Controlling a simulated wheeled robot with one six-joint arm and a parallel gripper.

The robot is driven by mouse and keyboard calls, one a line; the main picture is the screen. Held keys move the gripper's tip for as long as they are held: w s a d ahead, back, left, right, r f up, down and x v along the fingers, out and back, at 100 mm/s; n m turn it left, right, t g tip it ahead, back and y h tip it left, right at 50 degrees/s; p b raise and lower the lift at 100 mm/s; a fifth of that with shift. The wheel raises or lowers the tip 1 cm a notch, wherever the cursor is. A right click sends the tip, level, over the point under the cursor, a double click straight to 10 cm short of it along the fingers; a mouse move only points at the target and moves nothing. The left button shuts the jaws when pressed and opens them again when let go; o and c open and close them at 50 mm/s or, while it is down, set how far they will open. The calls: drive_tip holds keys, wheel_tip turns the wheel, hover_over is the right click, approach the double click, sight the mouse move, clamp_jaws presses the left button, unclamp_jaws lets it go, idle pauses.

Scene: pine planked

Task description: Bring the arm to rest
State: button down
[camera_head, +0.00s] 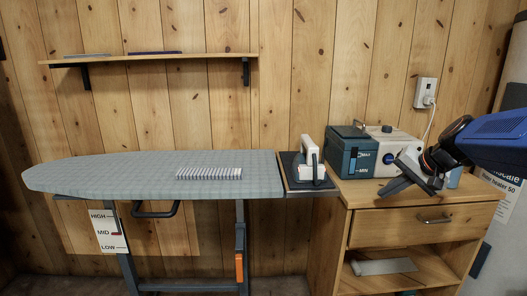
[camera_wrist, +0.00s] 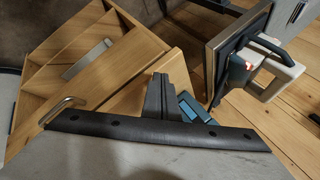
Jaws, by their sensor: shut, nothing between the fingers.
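My gripper (camera_head: 384,192) is shut and empty in the head view, at the end of my blue arm that reaches in from the right. It hangs over the wooden cabinet (camera_head: 450,192), in front of the white and dark teal steam station (camera_head: 352,153). In the wrist view the gripper's dark fingers (camera_wrist: 158,80) are together, with the cabinet (camera_wrist: 115,75) beyond them. I cannot tell whether the fingers touch the cabinet top.
An iron (camera_head: 311,160) stands on a dark rest at the ironing board's right end (camera_head: 130,173). A striped folded cloth (camera_head: 210,173) lies on the board. A shelf (camera_head: 150,58) is on the wall. The cabinet drawer handle (camera_head: 434,219) faces front.

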drive_tip(key=s+a+f+n+h, duration=0.1)
drive_tip(key=s+a+f+n, duration=0.1)
drive_tip(key=s, duration=0.7)
drive_tip(key=s+a+f+n+g+h, duration=0.1)
drive_tip(key=s+a+f+n, duration=0.2)
drive_tip(key=s, duration=0.6)
drive_tip(key=s+a+f+n+g+h, duration=0.1)
drive_tip(key=s+a+f+n, duration=0.1)
drive_tip(key=s+f, duration=0.4)
drive_tip(key=s, duration=0.3)
drive_tip(key=shift+a+f+h, duration=0.25)
drive_tip(key=shift+a+h, duration=0.1)
drive_tip(key=shift+h, duration=0.05)
